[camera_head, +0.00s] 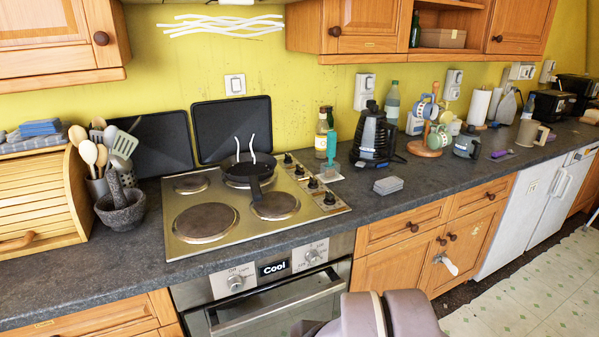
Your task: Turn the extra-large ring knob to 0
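The steel hob (180,240) is set in the dark worktop. A row of black knobs runs along its right edge, from the rear knob (288,158) past the second (299,170) and third (313,183) to the front knob (329,198). I cannot tell which is the extra-large ring knob, and their markings are too small to read. The large front-left ring (206,222) is bare. A black frying pan (243,168) is at the rear right, its handle pointing forward. My gripper is not in view; a grey-mauve part of my arm shows at the bottom edge.
Wall cupboards hang above.

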